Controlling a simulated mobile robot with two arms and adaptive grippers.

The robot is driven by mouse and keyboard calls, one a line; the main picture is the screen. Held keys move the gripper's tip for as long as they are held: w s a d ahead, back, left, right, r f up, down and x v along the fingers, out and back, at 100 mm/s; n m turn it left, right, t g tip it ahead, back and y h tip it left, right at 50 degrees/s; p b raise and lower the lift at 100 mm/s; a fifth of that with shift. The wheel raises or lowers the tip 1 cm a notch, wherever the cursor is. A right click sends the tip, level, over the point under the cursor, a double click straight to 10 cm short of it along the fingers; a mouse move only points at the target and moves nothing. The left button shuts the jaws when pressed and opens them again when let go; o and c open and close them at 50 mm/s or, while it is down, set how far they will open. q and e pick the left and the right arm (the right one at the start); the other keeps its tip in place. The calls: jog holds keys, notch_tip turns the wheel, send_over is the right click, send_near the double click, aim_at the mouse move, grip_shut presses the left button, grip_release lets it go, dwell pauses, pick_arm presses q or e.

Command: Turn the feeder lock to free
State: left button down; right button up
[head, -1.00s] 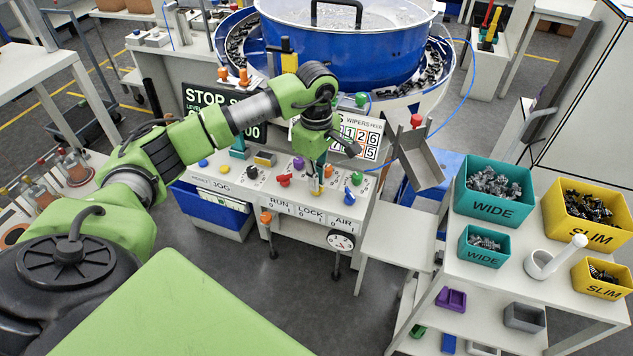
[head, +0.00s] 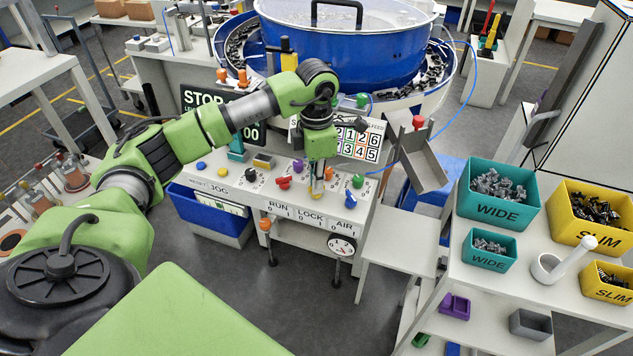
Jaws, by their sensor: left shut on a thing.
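The feeder's control panel (head: 290,196) slopes below the blue bowl, with several knobs and the labels RUN, LOCK and AIR on its front edge. My left gripper (head: 317,188) points straight down above the LOCK label (head: 310,217). It is shut on the lock knob there, which is mostly hidden by the fingers, so its setting cannot be read. A red knob (head: 284,182) sits left of the gripper over RUN. A blue knob (head: 350,201) sits right of it over AIR. My right gripper is not in view.
The blue feeder bowl (head: 345,50) stands behind the panel. A green knob (head: 358,181) and a purple knob (head: 298,165) are close around the gripper. A metal chute (head: 424,165) and a side table with teal and yellow bins (head: 500,195) stand at right.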

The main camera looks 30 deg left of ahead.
pick_arm(q)
jog(key=shift+r+n, duration=0.1)
jog(key=shift+n, duration=0.7)
jog(key=c, duration=2.2)
grip_release()
notch_tip(320, 180, up, 12)
